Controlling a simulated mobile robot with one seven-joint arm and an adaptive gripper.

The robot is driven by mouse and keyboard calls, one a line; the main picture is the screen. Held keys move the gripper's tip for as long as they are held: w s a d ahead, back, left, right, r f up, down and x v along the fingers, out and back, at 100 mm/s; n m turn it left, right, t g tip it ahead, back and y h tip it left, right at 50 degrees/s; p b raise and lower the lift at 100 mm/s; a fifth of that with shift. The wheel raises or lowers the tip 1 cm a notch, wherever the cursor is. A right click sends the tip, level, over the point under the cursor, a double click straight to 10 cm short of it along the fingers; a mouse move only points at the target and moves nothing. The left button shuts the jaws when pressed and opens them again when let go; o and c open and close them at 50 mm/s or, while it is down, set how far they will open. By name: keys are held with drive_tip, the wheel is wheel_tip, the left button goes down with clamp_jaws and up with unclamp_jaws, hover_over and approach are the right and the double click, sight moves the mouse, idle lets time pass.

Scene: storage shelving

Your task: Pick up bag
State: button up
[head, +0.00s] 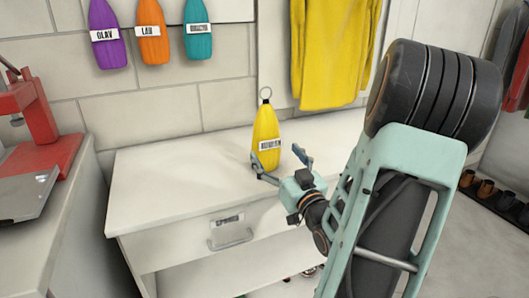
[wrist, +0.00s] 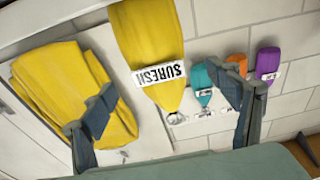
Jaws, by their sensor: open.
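A yellow bag (head: 265,145) with a white name label and a ring on top stands upright on a white cabinet. In the wrist view the same yellow bag (wrist: 150,30) appears upside down, its label reading SURESH. My gripper (head: 281,158) is open and empty at the front right of the bag, low near its base. In the head view one finger overlaps the bag's lower left edge and the other is apart to its right; I cannot tell whether any finger touches. In the wrist view the bag lies between the spread fingers of my gripper (wrist: 163,80).
Purple (head: 107,35), orange (head: 152,32) and teal (head: 197,30) bags hang on the wall behind. A yellow garment (head: 335,50) hangs behind the cabinet (head: 160,175). A red machine (head: 45,125) stands on the left counter. The cabinet top left of the bag is clear.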

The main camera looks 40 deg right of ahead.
sight(266, 137)
drive_tip(key=x, duration=0.3)
drive_tip(key=b+x, duration=0.1)
drive_tip(key=x, duration=0.3)
drive_tip(key=shift+w+d+r, duration=0.15)
drive_tip(key=shift+w+d, duration=0.1)
drive_tip(key=shift+d, duration=0.05)
drive_tip(key=shift+c, duration=0.3)
drive_tip(key=c, duration=1.6)
drive_tip(key=shift+r, duration=0.15)
